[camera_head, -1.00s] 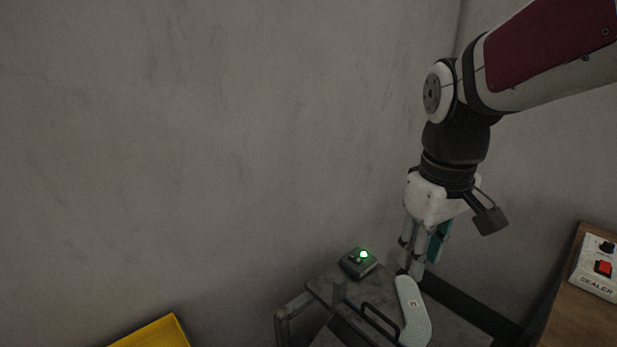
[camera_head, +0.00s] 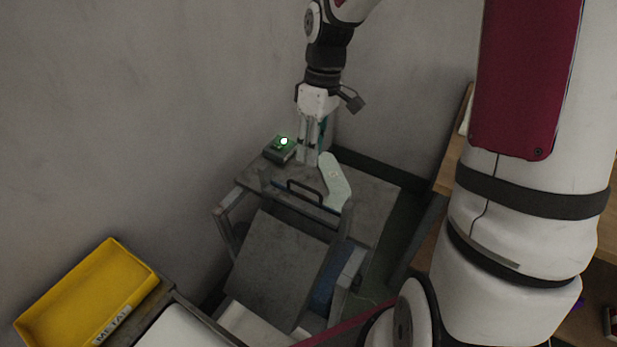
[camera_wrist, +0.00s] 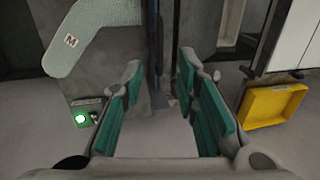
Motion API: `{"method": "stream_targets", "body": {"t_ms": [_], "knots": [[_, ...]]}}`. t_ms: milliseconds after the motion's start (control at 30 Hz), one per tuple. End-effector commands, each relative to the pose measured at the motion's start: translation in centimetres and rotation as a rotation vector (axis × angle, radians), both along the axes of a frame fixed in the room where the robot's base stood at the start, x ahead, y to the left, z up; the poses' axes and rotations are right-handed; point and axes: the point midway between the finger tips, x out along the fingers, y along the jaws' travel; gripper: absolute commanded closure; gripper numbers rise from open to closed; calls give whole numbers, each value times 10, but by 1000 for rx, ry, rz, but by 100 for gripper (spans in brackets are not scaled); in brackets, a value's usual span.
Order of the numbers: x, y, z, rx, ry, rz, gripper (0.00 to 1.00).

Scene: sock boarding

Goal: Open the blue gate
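My gripper (camera_head: 309,152) points down over the back of a grey metal stand (camera_head: 372,200), beside a pale green sock-shaped board (camera_head: 335,183). In the wrist view its teal-padded fingers (camera_wrist: 160,105) are apart with nothing gripped between them. A blue part (camera_head: 325,288) shows low in the stand, mostly hidden behind a tilted grey panel (camera_head: 277,268). I cannot tell if this blue part is the gate. A black bar handle (camera_head: 304,190) stands on the stand top, in front of my gripper. The board also shows in the wrist view, marked M (camera_wrist: 85,35).
A small box with a lit green lamp (camera_head: 280,150) sits on the stand, left of my gripper. A yellow tray (camera_head: 88,293) labelled METAL is at the lower left. A wooden bench (camera_head: 455,150) stands at the right. The wall is close behind the stand.

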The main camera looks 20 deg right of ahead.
Motion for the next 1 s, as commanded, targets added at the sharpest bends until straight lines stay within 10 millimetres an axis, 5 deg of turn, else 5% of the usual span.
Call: {"method": "stream_targets", "body": {"t_ms": [400,867,1000], "knots": [[-9,12,-72,0,3,0,72],[-10,14,-85,-1,0,-1,72],[-10,14,-85,-1,0,-1,97]]}}
